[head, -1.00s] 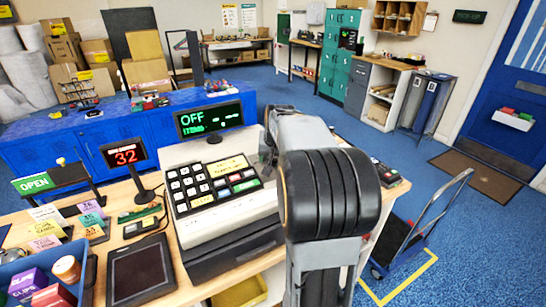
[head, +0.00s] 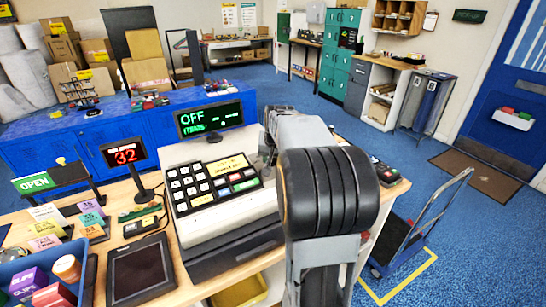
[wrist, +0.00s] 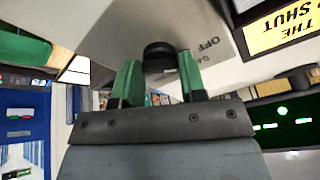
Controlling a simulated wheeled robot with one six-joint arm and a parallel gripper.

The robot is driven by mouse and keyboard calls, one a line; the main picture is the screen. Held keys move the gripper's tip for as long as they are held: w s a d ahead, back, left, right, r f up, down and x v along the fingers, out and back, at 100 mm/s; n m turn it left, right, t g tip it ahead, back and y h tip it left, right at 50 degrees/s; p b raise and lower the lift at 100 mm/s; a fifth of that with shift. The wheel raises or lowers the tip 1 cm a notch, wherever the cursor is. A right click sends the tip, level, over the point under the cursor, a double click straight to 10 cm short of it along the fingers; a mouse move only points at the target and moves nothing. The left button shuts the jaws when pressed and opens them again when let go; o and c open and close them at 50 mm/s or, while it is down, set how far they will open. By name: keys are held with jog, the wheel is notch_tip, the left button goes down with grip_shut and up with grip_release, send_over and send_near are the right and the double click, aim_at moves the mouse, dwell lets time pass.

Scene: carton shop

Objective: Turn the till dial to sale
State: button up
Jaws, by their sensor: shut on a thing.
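The till (head: 215,215) stands on the wooden counter, with a black keypad on its sloped top. Its green display (head: 210,119) reads OFF. In the wrist view the dial is a round black knob (wrist: 159,52) on the till's pale side panel, with the word OFF printed to its right. My gripper (wrist: 158,82) has its two green fingers on either side of the knob and is shut on it. In the head view my arm hides the dial and the fingers. A sale mark by the dial cannot be made out.
A red number display (head: 125,153), a dark pad (head: 141,272) and coloured cards stand left of the till. A blue bin (head: 35,270) with small boxes is at the lower left. A hand truck (head: 400,240) stands on the floor to the right.

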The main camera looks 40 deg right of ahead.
jog(key=m, duration=0.3)
jog(key=shift+w+m+h, duration=0.1)
jog(key=shift+m+h, duration=0.2)
jog(key=shift+m, duration=0.1)
jog(key=shift+m+g, duration=0.6)
jog(key=shift+m, duration=1.3)
jog(key=o, duration=0.9)
jog(key=shift+a+r, duration=0.1)
jog(key=shift+r, duration=0.05)
jog(key=v, duration=1.3)
jog(key=shift+a+r+b, duration=0.2)
jog(key=shift+r+b, duration=0.05)
jog(key=shift+b, duration=0.15)
